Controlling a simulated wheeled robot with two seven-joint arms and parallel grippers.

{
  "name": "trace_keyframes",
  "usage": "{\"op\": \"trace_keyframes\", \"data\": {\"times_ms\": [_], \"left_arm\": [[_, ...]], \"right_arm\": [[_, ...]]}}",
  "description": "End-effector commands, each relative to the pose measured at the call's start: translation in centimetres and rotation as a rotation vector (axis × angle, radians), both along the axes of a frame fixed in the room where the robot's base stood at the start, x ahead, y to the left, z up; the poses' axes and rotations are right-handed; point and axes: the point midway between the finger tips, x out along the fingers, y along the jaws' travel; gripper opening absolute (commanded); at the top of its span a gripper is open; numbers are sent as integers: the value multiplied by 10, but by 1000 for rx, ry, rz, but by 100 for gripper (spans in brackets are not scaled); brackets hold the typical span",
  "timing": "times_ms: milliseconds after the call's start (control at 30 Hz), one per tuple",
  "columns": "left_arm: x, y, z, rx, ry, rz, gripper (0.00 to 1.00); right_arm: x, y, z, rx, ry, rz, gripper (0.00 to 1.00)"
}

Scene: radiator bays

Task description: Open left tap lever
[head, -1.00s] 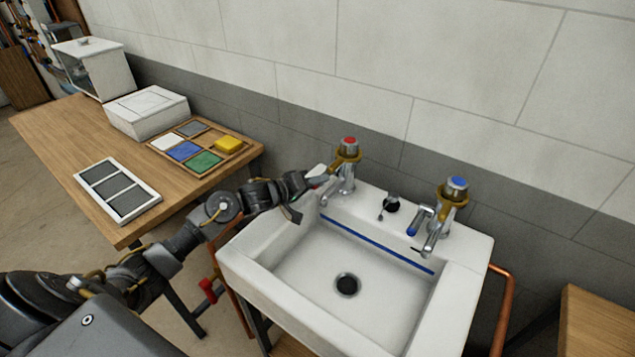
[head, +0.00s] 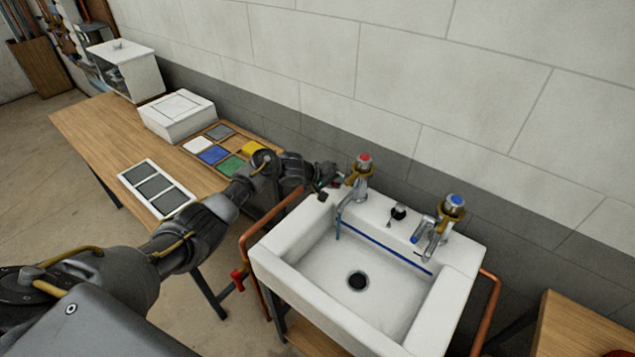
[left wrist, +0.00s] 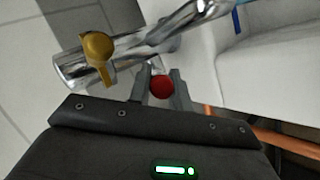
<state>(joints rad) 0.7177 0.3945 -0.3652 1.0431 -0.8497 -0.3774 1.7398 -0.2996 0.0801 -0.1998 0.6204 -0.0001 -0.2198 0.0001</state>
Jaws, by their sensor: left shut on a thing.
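The left tap (head: 362,178) is chrome with a brass collar and a red top, at the basin's back left corner. In the left wrist view, its chrome body (left wrist: 130,50) and brass collar show close up. The red lever end (left wrist: 162,87) lies between the two fingers of my left gripper (left wrist: 161,90), which is shut on it. In the head view, my left gripper (head: 331,184) is just left of the tap, and the lever is mostly hidden. My right gripper is not in view.
The white basin (head: 300,290) has a dark drain (head: 357,281). The right tap (head: 440,225) has a blue top and a blue-tipped lever. A wooden table (head: 95,135) with trays and boxes stands at left. Copper pipes (head: 487,315) flank the basin; the wall is behind.

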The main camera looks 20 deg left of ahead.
Motion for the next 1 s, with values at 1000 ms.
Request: {"op": "trace_keyframes", "data": {"times_ms": [1000], "left_arm": [[20,-9,19,69,300,-10,0]], "right_arm": [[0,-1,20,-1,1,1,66]]}}
